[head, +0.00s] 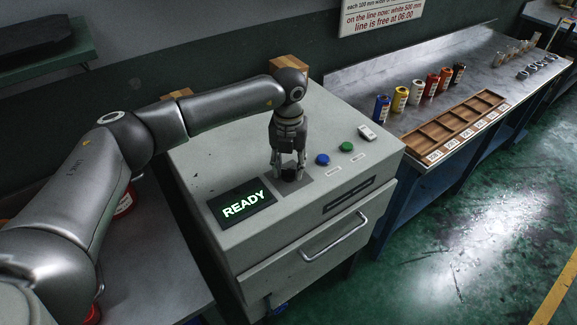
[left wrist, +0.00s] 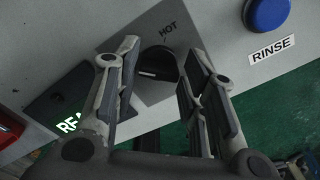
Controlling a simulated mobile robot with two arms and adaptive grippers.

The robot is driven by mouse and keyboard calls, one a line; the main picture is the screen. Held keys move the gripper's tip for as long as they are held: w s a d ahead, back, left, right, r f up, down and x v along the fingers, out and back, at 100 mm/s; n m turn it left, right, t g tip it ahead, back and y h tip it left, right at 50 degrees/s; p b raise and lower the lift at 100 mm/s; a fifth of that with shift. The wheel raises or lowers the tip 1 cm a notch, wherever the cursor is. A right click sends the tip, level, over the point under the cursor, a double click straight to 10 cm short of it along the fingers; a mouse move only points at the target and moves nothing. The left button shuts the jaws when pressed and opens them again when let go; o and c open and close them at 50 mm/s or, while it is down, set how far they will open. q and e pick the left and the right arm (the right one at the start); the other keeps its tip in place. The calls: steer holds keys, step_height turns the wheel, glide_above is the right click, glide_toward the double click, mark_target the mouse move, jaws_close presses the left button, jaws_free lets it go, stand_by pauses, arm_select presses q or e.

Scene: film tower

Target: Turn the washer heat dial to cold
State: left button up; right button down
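The heat dial is a round black knob on a dark grey square plate on top of the washer (head: 225,150). My left gripper (head: 289,170) points down over the dial (head: 290,178), its fingers on either side of it. In the left wrist view the dial (left wrist: 157,63) sits between the two spread fingers of the left gripper (left wrist: 161,60), and I see no clear grip on it. The word HOT (left wrist: 168,31) is printed beside the dial. A small pale mark shows on the knob; its exact setting is unclear. My right gripper is not in view.
A lit READY screen (head: 242,203) lies left of the dial. A blue button (head: 323,160) and a green button (head: 347,147) lie to its right. A front handle (head: 335,237) juts out below. A metal bench (head: 350,84) with coloured canisters and a wooden tray (head: 415,136) stands right.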

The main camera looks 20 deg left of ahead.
mark_target(288, 169)
arm_select(q)
steer(key=shift+o, duration=1.2)
steer(key=shift+f, duration=0.1)
steer(key=shift+s, duration=0.1)
step_height(288, 169, up, 12)
